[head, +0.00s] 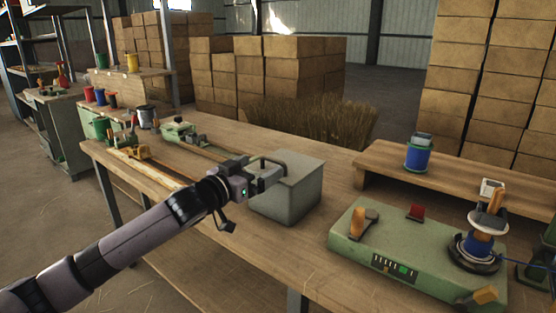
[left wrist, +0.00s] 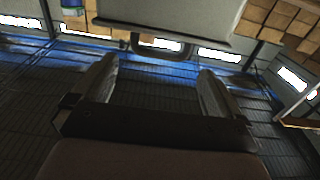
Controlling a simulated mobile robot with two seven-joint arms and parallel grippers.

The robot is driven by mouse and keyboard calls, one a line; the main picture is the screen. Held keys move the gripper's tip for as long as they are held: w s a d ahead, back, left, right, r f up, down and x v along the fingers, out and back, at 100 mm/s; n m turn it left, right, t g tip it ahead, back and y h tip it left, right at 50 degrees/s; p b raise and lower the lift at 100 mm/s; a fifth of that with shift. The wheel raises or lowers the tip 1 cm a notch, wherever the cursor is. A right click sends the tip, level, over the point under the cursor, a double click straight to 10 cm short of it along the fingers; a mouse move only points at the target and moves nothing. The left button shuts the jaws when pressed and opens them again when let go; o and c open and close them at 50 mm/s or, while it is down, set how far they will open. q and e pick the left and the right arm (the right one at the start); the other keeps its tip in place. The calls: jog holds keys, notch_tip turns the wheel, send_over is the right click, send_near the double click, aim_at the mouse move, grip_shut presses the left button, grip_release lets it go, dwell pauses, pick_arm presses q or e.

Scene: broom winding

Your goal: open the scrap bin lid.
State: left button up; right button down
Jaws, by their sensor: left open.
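The scrap bin (head: 287,203) is a grey box on the workbench, near the middle of the head view. Its lid (head: 303,168) looks shut, and a dark loop handle (head: 272,160) is on it at the left. My left gripper (head: 266,180) is at the bin's left side, close to the handle, and partly hides it. In the left wrist view my left gripper (left wrist: 157,72) has its two fingers apart with nothing between them. The handle (left wrist: 157,46) shows just beyond the fingertips, below the grey lid (left wrist: 170,18). I cannot tell whether they touch. My right gripper is not in view.
A green machine (head: 385,252) with a blue spool stands at the right of the workbench (head: 215,245). A raised wooden shelf (head: 460,175) holds another blue spool (head: 418,155). Straw (head: 315,120) stands behind the bin. Tools lie at the bench's far left end.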

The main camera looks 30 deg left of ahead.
aim_at(272, 160)
pick_arm(q)
jog(key=shift+w+d, duration=0.15)
jog(key=shift+w, duration=1.45)
jog(key=shift+w+d, duration=0.1)
jog(key=shift+w, duration=1.45)
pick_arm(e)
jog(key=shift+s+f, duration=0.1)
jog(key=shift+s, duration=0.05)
